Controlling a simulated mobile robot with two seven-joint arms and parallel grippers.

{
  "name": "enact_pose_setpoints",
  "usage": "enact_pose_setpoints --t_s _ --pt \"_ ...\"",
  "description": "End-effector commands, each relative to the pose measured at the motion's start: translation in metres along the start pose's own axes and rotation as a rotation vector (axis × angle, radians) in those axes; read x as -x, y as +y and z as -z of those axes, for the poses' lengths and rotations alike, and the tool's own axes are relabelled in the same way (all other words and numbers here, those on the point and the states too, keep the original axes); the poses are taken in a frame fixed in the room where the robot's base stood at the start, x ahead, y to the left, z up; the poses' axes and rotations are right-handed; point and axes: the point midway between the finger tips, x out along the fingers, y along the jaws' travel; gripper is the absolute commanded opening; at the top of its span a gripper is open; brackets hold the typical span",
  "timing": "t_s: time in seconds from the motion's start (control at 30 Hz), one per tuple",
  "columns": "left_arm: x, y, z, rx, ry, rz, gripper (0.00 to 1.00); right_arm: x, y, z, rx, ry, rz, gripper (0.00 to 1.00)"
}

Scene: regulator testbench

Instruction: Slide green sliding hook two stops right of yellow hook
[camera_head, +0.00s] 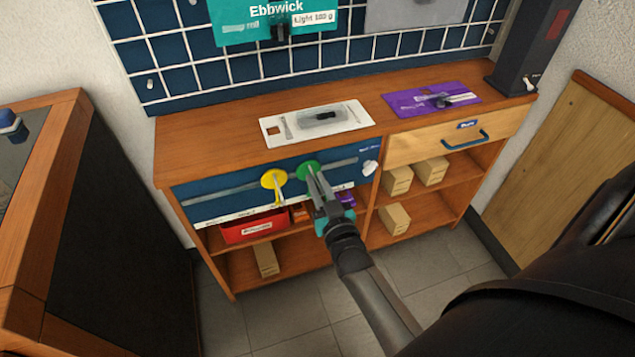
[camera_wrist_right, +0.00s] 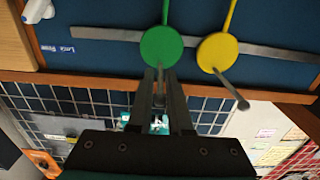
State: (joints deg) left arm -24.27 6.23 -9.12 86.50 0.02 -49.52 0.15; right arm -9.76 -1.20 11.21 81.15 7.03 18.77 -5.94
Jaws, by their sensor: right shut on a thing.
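The green sliding hook (camera_head: 307,170) sits on a grey rail (camera_head: 225,188) across the blue front panel of the bench. The yellow hook (camera_head: 273,179) is on the same rail, close on its left. In the right wrist view, the picture is turned over, so the green hook (camera_wrist_right: 161,47) shows left of the yellow hook (camera_wrist_right: 217,52). The discs are apart by a narrow gap. My right gripper (camera_head: 318,187) is shut on the green hook's peg, in front of its disc; its fingers (camera_wrist_right: 161,85) partly hide the peg. My left gripper is not in view.
A white knob (camera_head: 370,167) sits at the panel's right end, with bare rail between it and the green hook. A red bin (camera_head: 253,228) and small boxes stand on shelves below. A white plate (camera_head: 317,123) and a purple plate (camera_head: 432,99) lie on the bench top.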

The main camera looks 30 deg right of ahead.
Motion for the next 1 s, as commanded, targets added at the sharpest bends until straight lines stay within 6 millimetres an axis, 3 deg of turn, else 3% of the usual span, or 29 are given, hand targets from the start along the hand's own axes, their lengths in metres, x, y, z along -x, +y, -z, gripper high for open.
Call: enact_pose_setpoints --t_s 0.17,0.6,1.0 --pt "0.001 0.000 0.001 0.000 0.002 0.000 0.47 0.000 0.007 -0.001 0.002 -0.001 0.000 0.00" --pt "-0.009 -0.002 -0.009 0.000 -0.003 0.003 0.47 0.001 0.084 -0.001 0.004 -0.003 0.000 0.00" --pt "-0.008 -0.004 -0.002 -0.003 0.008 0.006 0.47 0.001 0.092 -0.001 0.001 -0.003 -0.004 0.00"
